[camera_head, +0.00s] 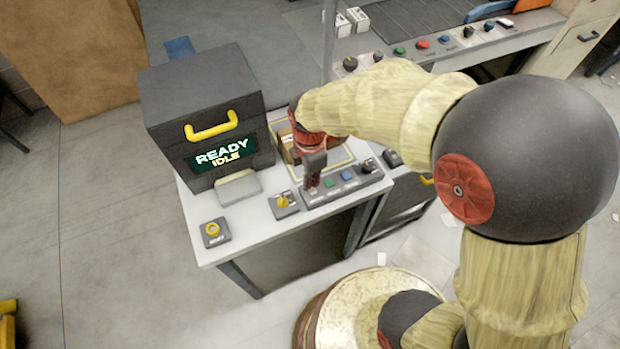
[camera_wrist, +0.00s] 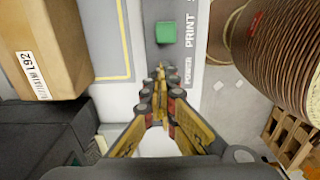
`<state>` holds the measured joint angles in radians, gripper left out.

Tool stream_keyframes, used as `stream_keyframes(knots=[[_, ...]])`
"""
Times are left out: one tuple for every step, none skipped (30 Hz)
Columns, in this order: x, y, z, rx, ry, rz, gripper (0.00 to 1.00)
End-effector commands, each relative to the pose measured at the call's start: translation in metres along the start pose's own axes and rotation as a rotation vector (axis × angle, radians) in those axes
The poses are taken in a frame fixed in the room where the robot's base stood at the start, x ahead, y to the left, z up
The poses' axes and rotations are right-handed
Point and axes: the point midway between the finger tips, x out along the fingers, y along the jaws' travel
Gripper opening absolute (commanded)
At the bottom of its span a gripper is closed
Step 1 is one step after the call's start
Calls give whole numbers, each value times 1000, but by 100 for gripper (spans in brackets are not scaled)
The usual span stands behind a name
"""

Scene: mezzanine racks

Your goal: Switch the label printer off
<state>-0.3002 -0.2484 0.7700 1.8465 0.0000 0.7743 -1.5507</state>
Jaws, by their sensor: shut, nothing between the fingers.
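The label printer (camera_head: 205,110) is a dark box with a yellow handle on a white table. Its screen (camera_head: 225,148) reads READY IDLE. A grey control strip (camera_head: 345,187) with green and blue buttons and a dark knob lies at its right. My gripper (camera_head: 312,186) is shut and empty, pointing down over the strip's left end. In the wrist view its fingertips (camera_wrist: 158,76) are beside the POWER label (camera_wrist: 188,70). The control there is hidden behind the fingers, and I cannot tell whether they touch it. The green button (camera_wrist: 165,32) by PRINT is just beyond them.
A yellow knob (camera_head: 283,203) on a small box stands left of the strip, and another yellow control (camera_head: 212,231) sits at the table's front left corner. A cardboard box (camera_wrist: 50,45) lies on the yellow-outlined area behind my gripper. A second bench (camera_head: 460,48) with buttons stands behind.

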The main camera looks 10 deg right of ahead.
Motion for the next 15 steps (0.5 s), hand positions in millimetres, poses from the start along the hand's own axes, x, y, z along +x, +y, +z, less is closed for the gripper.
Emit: stream_keyframes(knots=[[0,0,0,0,0,-5,0],[0,0,0,0,0,-9,0],[0,1,0,0,0,-18,0],[1,1,0,0,0,-27,0],[1,2,0,0,0,-37,0],[2,2,0,0,0,-51,0],[3,2,0,0,0,-62,0],[4,3,0,0,0,-71,0],[5,3,0,0,0,-77,0],[5,3,0,0,0,-74,0],[6,3,0,0,0,-73,0],[6,3,0,0,0,-73,0],[6,3,0,0,0,-74,0],[6,3,0,0,0,-74,0],[6,2,0,0,0,-74,0]])
